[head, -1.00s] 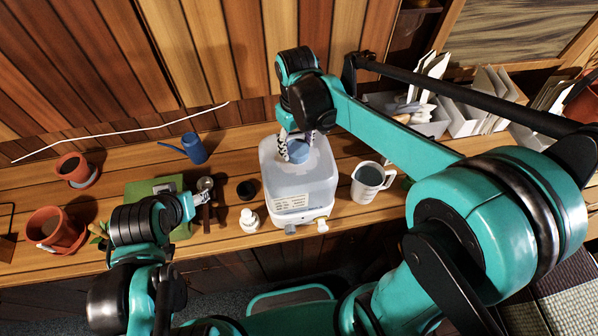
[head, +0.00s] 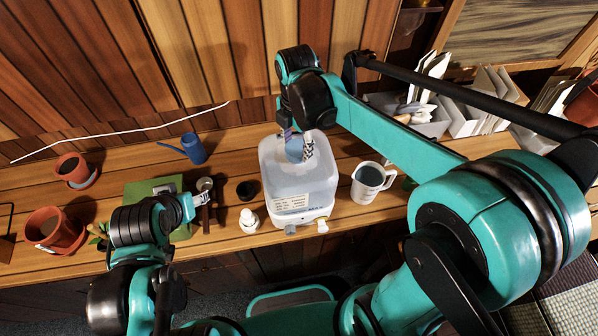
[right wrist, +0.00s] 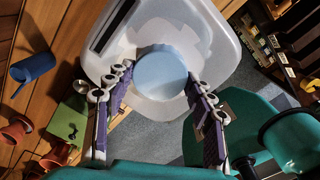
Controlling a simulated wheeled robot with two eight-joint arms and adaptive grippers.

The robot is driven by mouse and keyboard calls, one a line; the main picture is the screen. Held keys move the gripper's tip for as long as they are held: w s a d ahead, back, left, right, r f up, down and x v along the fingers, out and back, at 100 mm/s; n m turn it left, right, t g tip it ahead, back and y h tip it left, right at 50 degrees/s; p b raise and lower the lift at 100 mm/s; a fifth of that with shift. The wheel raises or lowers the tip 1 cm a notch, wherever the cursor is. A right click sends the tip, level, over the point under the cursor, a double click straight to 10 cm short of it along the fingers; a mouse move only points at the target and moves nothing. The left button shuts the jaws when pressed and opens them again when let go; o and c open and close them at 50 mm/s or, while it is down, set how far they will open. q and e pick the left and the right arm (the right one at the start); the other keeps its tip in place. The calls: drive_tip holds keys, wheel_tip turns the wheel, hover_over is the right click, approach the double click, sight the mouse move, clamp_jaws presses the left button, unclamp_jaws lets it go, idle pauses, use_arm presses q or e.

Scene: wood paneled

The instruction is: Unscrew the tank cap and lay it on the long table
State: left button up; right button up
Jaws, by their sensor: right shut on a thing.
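The tank (head: 300,190) is a translucent white box standing on the long table (head: 345,215). Its round light-blue cap (right wrist: 161,72) sits between the fingers of my right gripper (right wrist: 160,97) in the right wrist view. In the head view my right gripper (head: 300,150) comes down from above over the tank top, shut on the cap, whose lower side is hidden. I cannot tell whether the cap is clear of the tank's neck. My left gripper (head: 203,198) hovers low at the left near the table's front; its finger opening is too small to tell.
A measuring jug (head: 370,182) stands right of the tank. Bare table shows behind the dark pot.

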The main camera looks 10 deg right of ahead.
drive_tip(key=o, duration=1.5)
